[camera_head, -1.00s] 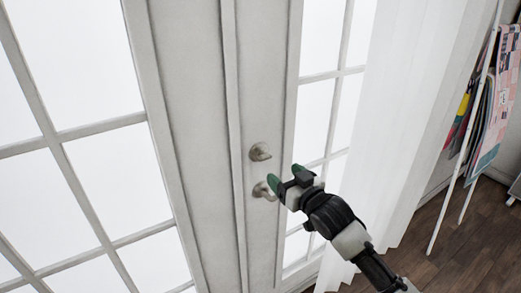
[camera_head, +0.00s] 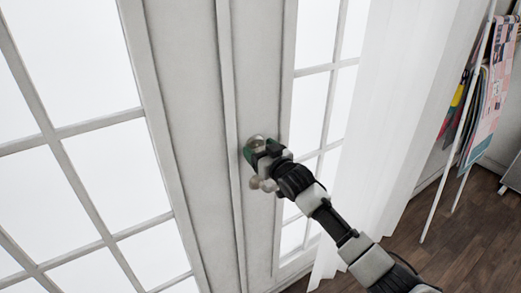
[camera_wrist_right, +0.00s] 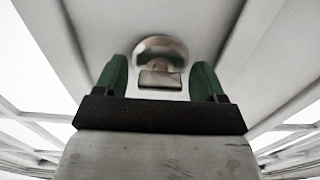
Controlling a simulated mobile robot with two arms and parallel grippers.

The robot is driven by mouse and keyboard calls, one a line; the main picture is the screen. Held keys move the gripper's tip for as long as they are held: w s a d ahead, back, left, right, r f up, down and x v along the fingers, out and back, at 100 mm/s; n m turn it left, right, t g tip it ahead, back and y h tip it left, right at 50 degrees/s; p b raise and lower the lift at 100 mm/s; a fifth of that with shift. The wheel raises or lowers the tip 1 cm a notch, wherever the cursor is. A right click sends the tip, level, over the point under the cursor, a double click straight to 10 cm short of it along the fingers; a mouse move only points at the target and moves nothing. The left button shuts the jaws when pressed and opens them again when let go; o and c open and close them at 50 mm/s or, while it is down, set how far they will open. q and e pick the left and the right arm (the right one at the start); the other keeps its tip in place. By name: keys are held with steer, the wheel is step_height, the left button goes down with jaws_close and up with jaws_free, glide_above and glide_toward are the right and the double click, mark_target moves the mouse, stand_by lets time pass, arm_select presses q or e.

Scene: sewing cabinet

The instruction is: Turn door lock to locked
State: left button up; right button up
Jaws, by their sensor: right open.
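The door lock (camera_wrist_right: 160,55) is a round metal plate with a small turn piece, seen in the right wrist view between the two green fingers. The turn piece (camera_wrist_right: 160,79) looks wider than tall there. My right gripper (camera_wrist_right: 161,82) is open, with one finger on each side of the turn piece; I cannot tell whether either finger touches it. In the head view my right gripper (camera_head: 259,153) is at the upper fitting on the white door (camera_head: 190,110) and hides most of it. The lower door handle (camera_head: 264,184) shows partly below the gripper. My left gripper is not in view.
Glass panes (camera_head: 100,180) in white frames flank the door's middle stile. A white curtain (camera_head: 385,110) hangs to the right. A white rack with colourful sheets (camera_head: 487,100) stands on the wood floor (camera_head: 460,230) at far right.

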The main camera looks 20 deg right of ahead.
steer(key=shift+c, duration=0.4)
steer(key=c, duration=0.8)
steer(key=shift+c, duration=0.2)
steer(key=shift+n, duration=0.4)
steer(key=n, duration=0.3)
steer(key=shift+n+p, duration=0.3)
steer(key=shift+p, duration=0.1)
steer(key=n, duration=0.4)
steer(key=shift+n, duration=0.3)
steer(key=n+p, duration=0.1)
steer(key=n, duration=0.3)
steer(key=shift+n, duration=0.3)
steer(key=shift+f+n, duration=0.1)
steer(key=shift+n, duration=2)
